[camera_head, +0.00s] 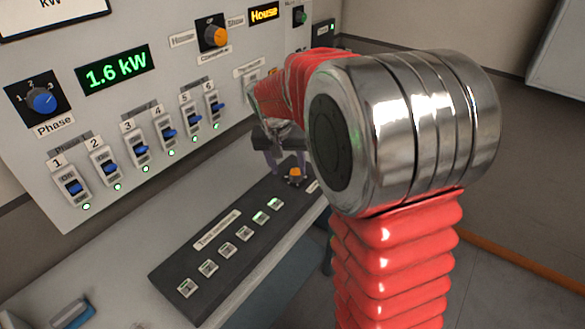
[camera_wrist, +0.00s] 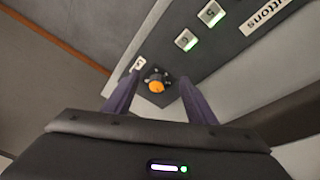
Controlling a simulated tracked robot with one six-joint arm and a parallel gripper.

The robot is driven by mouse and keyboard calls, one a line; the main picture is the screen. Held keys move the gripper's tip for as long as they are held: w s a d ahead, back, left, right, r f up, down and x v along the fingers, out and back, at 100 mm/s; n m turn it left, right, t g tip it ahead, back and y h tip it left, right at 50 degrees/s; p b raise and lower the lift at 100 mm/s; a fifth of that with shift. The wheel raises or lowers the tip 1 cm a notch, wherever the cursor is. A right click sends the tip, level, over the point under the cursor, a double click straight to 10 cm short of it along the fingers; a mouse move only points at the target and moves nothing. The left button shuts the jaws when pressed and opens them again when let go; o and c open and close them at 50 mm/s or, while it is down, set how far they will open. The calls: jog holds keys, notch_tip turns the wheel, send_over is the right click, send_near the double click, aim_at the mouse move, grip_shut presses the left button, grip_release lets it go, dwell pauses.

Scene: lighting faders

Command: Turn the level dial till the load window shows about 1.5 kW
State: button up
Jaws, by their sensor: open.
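The load window (camera_head: 115,70) on the grey panel reads 1.6 kW in green. The level dial, an orange-capped black knob (camera_head: 295,175), sits at the right end of the dark console; it also shows in the wrist view (camera_wrist: 156,86). A small label beside it is only partly legible. My gripper (camera_head: 285,163) is open just above the dial. In the wrist view its two purple fingers (camera_wrist: 159,78) stand on either side of the knob, with visible gaps. I cannot tell how far the fingertips are above the console.
The dark console (camera_head: 165,275) carries a row of buttons (camera_head: 226,248), the two nearest the dial lit green. The panel behind has several blue-levered switches (camera_head: 110,167), a blue Phase dial (camera_head: 43,102) and another orange knob (camera_head: 215,37). A House display (camera_head: 264,13) glows orange.

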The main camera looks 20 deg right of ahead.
aim_at(296, 172)
jog(key=w+r+m, duration=0.1)
jog(key=w+d+r+m, duration=0.1)
jog(key=w+r+m+t, duration=0.1)
jog(key=w, duration=0.1)
jog(key=shift+d+h, duration=0.4)
jog(key=shift+f, duration=0.2)
jog(key=x, duration=1.3)
jog(key=shift+w+d+f, duration=0.1)
jog(key=shift+f, duration=0.15)
jog(key=c, duration=1)
jog(key=shift+c, duration=0.2)
